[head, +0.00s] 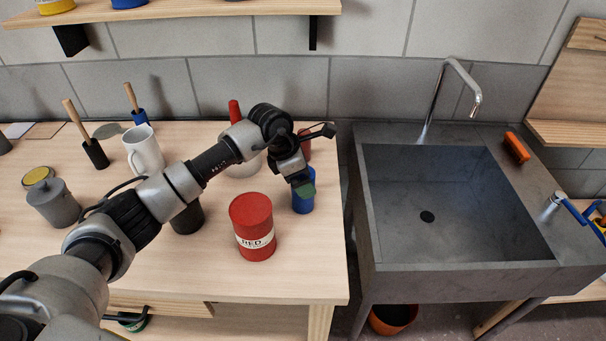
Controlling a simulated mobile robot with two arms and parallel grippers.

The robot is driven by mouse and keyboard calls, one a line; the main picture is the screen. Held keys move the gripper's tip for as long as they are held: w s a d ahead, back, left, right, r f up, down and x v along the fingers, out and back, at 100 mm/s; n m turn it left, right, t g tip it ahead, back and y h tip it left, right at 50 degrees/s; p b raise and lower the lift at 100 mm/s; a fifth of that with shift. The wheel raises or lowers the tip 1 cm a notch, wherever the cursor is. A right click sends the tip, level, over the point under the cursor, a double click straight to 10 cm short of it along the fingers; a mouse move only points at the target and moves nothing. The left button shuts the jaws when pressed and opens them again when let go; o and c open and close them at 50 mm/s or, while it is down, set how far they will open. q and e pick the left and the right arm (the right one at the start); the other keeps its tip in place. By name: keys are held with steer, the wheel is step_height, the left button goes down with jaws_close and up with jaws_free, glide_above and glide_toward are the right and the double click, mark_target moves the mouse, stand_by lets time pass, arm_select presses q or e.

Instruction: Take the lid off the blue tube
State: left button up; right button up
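The blue tube (303,204) stands upright on the wooden table near its right edge, just right of the red can. My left arm reaches in from the lower left, and its gripper (301,181) is right over the top of the tube, pointing down. A dark green patch (305,190) shows at the tube's top; I cannot tell whether it is the lid or part of the gripper. The fingertips are hard to make out, so I cannot tell whether they are open or closed on anything. My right gripper is not in view.
A red can (252,228) labelled RED stands close left of the tube. A dark cup (187,217), white mug (144,150) and grey jar (54,204) stand further left. A sink (450,262) is to the right. The table's front right is clear.

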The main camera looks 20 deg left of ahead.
arm_select(q)
steer(key=c, duration=1)
steer(key=shift+r, duration=0.15)
